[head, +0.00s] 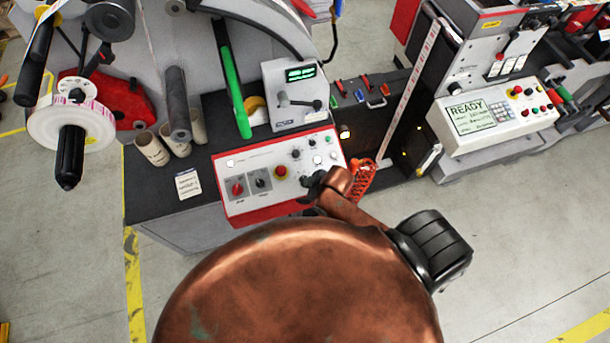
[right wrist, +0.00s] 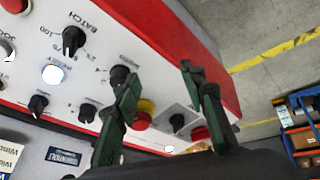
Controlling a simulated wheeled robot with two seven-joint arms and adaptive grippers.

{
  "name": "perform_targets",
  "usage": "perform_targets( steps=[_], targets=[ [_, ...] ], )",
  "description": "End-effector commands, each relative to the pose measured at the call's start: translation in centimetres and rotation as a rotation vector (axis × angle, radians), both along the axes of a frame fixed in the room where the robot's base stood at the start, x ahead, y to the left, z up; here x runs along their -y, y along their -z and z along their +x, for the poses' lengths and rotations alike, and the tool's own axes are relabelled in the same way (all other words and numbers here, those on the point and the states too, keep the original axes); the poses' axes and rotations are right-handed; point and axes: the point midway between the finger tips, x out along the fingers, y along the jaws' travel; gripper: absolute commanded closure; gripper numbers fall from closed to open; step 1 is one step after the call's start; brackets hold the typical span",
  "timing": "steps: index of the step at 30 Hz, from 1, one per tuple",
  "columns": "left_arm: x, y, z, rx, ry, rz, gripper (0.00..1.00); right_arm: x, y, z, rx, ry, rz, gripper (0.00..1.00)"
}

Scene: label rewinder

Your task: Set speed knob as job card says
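The control panel (head: 262,164) is a white sloping plate with a red front, carrying several knobs and buttons. My right gripper (head: 312,184) is over its right front part in the head view. In the right wrist view its two green fingers (right wrist: 157,75) are apart, with nothing clearly held between them. A black knob (right wrist: 118,74) lies right beside the left finger, partly hidden; contact cannot be told. A knob marked BATCH (right wrist: 73,40) is farther left. I cannot read which knob is for speed. A small white card with writing (head: 188,184) lies left of the panel; its text is unreadable.
A red stop button with a yellow collar (right wrist: 141,117) is behind the left finger. A red switch (head: 238,188) and a black switch (head: 261,183) sit at the panel's left. A green-digit display (head: 300,74) stands behind it. An orange coil (head: 362,180) is close right of my gripper.

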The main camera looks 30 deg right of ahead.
Motion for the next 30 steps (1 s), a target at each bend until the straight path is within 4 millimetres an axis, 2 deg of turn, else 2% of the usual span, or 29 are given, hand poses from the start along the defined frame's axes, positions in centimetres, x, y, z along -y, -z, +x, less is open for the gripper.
perform_targets(
  steps=[1,6,8,11,15,21,26,30],
  targets=[
    [0.0,-0.1,0.0,0.0,0.0,0.0,0.6,-0.8,-0.8,1.1,0.022,-0.09,-0.023,0.62],
    [0.0,-0.4,0.0,0.0,0.0,0.0,0.6,-3.9,-2.8,3.5,0.073,-0.473,-0.121,0.62],
    [0.0,-0.6,0.0,0.0,0.0,0.0,0.6,-4.3,-3.5,4.1,0.083,-0.639,-0.175,0.62],
    [0.0,-0.8,0.0,0.0,0.0,0.0,0.6,-3.5,-4.3,4.5,0.076,-0.899,-0.275,0.62],
    [0.1,-1.0,0.0,0.0,0.0,0.0,0.6,-0.2,-5.2,4.7,0.033,-1.152,-0.384,0.62],
    [0.1,-1.2,0.0,0.0,0.0,-0.001,0.6,3.7,-6.2,4.6,-0.022,-1.316,-0.454,0.62],
    [0.1,-1.3,0.0,0.0,-0.001,-0.001,0.6,4.3,-5.6,4.6,-0.034,-1.345,-0.463,0.62],
    [0.1,-1.4,0.0,0.001,-0.001,-0.001,0.6,4.1,-3.6,4.8,-0.036,-1.344,-0.461,0.62]
  ],
)
